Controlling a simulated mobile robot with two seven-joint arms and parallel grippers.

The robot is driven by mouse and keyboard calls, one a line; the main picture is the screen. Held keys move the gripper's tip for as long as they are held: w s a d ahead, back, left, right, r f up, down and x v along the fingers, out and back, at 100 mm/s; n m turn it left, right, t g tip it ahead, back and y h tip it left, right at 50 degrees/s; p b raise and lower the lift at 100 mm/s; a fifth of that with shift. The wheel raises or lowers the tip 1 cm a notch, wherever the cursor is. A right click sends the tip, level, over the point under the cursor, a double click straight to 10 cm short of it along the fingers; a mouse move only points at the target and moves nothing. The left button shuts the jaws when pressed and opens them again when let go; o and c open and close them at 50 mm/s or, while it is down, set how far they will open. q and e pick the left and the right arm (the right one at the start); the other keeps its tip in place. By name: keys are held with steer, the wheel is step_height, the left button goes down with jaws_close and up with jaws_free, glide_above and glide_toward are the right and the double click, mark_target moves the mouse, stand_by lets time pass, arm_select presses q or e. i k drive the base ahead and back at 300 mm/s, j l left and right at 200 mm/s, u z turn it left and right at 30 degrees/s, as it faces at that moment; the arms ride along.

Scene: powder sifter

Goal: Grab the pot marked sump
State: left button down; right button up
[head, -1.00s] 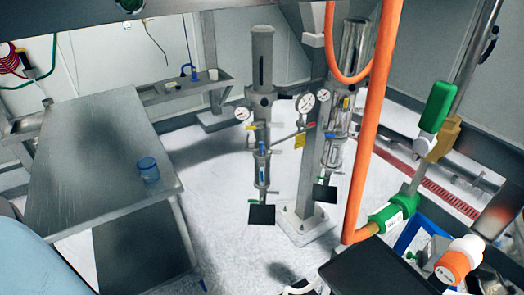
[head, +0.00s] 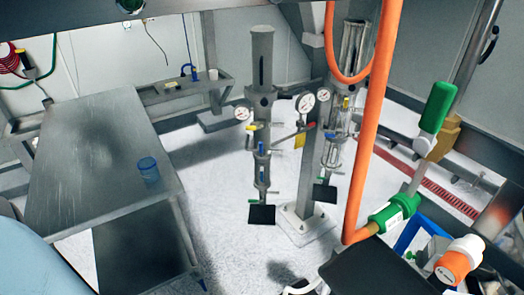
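Two small pots are in the head view. A translucent blue pot with a blue lid (head: 148,168) stands upright near the right edge of the grey metal table (head: 85,190). A pot with an orange lid and a white label (head: 460,259) is at the lower right, tilted, beside a black surface. The label's writing is too small to read, and I see no readable mark on the blue pot, so I cannot tell which is marked sump. Neither of my grippers can be made out in this view.
Two upright metal columns with gauges (head: 261,110) stand on the floor in the middle. An orange hose (head: 366,130) hangs at the right, ending at a green fitting (head: 393,212). A black panel (head: 375,270) is at the lower right.

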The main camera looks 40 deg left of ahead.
mark_target(147, 166)
steer(key=k+j+u, duration=0.3)
steer(key=k+u, duration=0.1)
steer(key=u, duration=1.35)
steer(key=i+j, duration=0.1)
steer(key=j, duration=0.9)
steer(key=i+j, duration=0.15)
steer(key=j, duration=0.35)
steer(key=i+j, duration=0.1)
steer(key=j, duration=0.4)
